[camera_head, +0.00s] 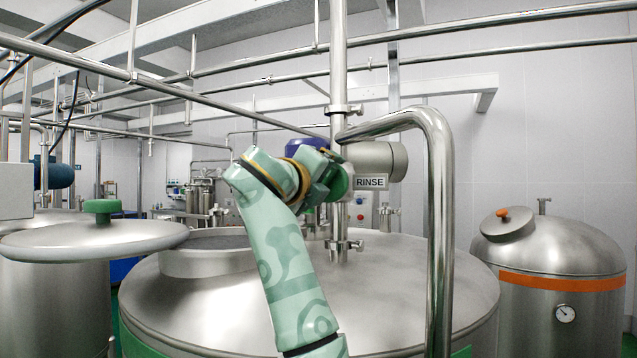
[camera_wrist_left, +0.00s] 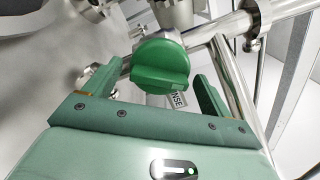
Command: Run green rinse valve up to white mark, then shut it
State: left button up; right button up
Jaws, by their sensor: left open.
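The green rinse valve knob (camera_head: 340,183) is on the vertical steel pipe above the middle tank, beside a sign reading RINSE (camera_head: 371,182). In the left wrist view the round green knob (camera_wrist_left: 160,66) with its raised grip bar shows clearly. My left gripper (camera_head: 324,176) is at the knob, partly hiding it in the head view. In the left wrist view its two fingers are open, one on each side of the knob; I cannot tell whether they touch it. No white mark can be made out. My right gripper is not in view.
The middle tank (camera_head: 420,290) has an open round hatch (camera_head: 200,262). A steel lid (camera_head: 60,243) with a green handle is at the left. A thick bent steel pipe (camera_head: 440,220) rises just right of the valve. A tank with an orange band (camera_head: 560,283) stands at the right.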

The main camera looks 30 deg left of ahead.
pick_arm(q)
jog(key=s+d+b, duration=0.1)
jog(key=s+b, duration=0.2)
jog(key=s, duration=1.3)
jog(key=shift+s, duration=0.15)
